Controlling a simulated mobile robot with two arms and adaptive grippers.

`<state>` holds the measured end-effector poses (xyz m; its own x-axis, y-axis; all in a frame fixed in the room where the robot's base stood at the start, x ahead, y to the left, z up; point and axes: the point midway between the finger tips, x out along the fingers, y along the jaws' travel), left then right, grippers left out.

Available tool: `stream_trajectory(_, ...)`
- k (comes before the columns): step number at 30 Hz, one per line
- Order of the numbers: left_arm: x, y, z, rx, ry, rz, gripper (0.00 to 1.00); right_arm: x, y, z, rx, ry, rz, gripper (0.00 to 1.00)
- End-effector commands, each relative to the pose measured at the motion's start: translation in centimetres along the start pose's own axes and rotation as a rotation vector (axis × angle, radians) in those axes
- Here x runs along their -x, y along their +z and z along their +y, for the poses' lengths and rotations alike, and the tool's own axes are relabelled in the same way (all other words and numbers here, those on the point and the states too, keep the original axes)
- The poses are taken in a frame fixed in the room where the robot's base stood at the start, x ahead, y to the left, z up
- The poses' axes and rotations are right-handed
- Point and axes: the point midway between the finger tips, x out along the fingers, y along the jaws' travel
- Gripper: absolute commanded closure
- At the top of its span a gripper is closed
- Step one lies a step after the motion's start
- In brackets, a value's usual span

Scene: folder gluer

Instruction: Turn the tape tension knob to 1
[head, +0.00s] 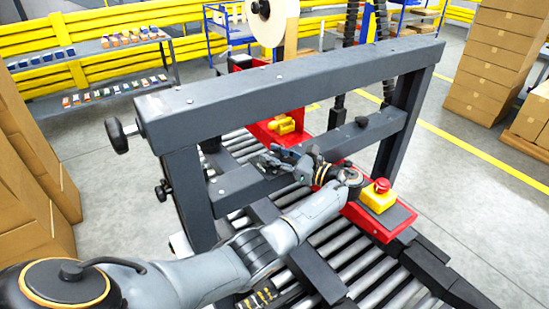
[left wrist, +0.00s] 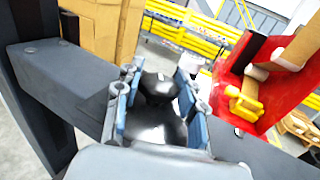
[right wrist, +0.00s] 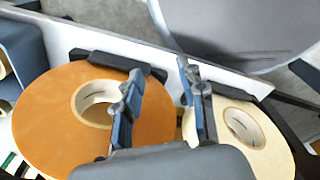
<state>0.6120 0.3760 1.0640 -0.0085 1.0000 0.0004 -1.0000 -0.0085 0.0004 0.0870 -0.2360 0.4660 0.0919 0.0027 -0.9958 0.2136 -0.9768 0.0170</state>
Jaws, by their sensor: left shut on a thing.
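In the left wrist view a black, rounded knob (left wrist: 160,88) stands on a dark grey beam (left wrist: 60,85). My left gripper (left wrist: 155,96) is shut on this knob, with a blue-padded finger on either side. In the head view the left gripper (head: 285,162) is at the lower crossbar of the grey frame, and the knob in it is hidden. No scale or number can be read by the knob. My right gripper (right wrist: 159,85) is open and empty in the right wrist view, above an orange-brown roll (right wrist: 40,115) and a cream roll (right wrist: 272,150).
A thick grey upper beam (head: 290,85) spans above my left gripper. A red panel with a yellow lever (head: 284,125) is behind it. A red emergency button (head: 381,185) on a yellow box is to its right. Rollers (head: 375,285) lie below.

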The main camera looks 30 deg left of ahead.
Motion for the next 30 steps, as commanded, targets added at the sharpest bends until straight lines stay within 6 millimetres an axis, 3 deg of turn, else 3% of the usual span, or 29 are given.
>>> stream_trajectory(12,0.0,0.0,0.0,0.000,0.008,0.001,0.92,-0.1,0.0,0.0,0.001,0.000,0.000,0.60)
stream_trajectory(13,0.0,0.0,0.0,0.000,0.007,0.001,0.59,-0.1,0.0,0.0,0.001,0.000,0.000,0.60)
stream_trajectory(16,0.0,0.0,0.0,0.000,0.007,0.001,0.39,-0.1,0.0,0.0,0.000,0.000,0.000,0.60)
stream_trajectory(26,0.1,0.0,0.0,0.000,0.007,0.001,0.39,-0.1,0.1,0.0,0.000,0.000,-0.001,0.60)
stream_trajectory(30,1.5,0.0,-0.1,0.000,0.005,0.001,0.39,-0.1,0.1,0.0,-0.001,0.000,-0.001,0.60)
